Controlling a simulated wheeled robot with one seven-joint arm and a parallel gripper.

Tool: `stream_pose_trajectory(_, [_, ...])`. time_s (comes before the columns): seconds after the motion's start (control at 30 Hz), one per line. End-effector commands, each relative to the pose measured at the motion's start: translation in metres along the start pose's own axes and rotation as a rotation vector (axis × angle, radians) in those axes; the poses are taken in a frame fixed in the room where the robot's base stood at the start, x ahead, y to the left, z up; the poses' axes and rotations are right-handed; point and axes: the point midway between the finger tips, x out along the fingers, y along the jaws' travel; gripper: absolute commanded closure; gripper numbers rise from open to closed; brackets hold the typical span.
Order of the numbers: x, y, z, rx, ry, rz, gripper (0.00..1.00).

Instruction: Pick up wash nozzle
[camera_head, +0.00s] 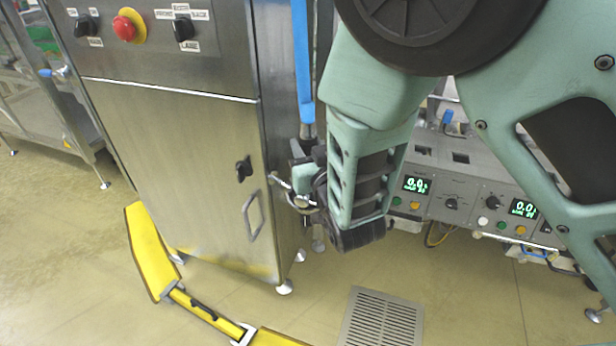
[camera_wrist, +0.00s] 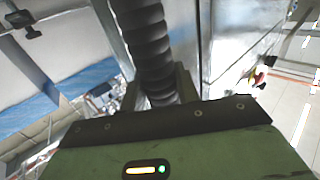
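The wash nozzle seems to be the upright wand with a blue upper part (camera_head: 303,60), beside the right edge of the steel cabinet. Its lower part is mostly hidden behind my wrist in the head view. In the wrist view a dark ribbed length (camera_wrist: 146,38), seemingly its grip or hose, runs down between my fingers. My gripper (camera_head: 300,180) is at the wand's lower part; its fingers also show in the wrist view (camera_wrist: 160,88), one on each side of the ribbed length. They look very close to it. I cannot tell whether they press on it.
The steel cabinet (camera_head: 170,160) with knobs, a red button (camera_head: 125,27) and a latch stands close to the left of my gripper. A grey control console (camera_head: 460,195) with green displays is behind my arm. A yellow barrier (camera_head: 150,250) and a floor grate (camera_head: 382,318) lie below.

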Motion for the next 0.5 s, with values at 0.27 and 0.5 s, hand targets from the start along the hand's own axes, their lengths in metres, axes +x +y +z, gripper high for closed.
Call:
stream_pose_trajectory(0.27, [0.0,0.0,-0.002,0.001,0.004,0.0,0.96])
stream_pose_trajectory(0.5, [0.001,0.0,-0.02,0.003,0.007,0.001,0.96])
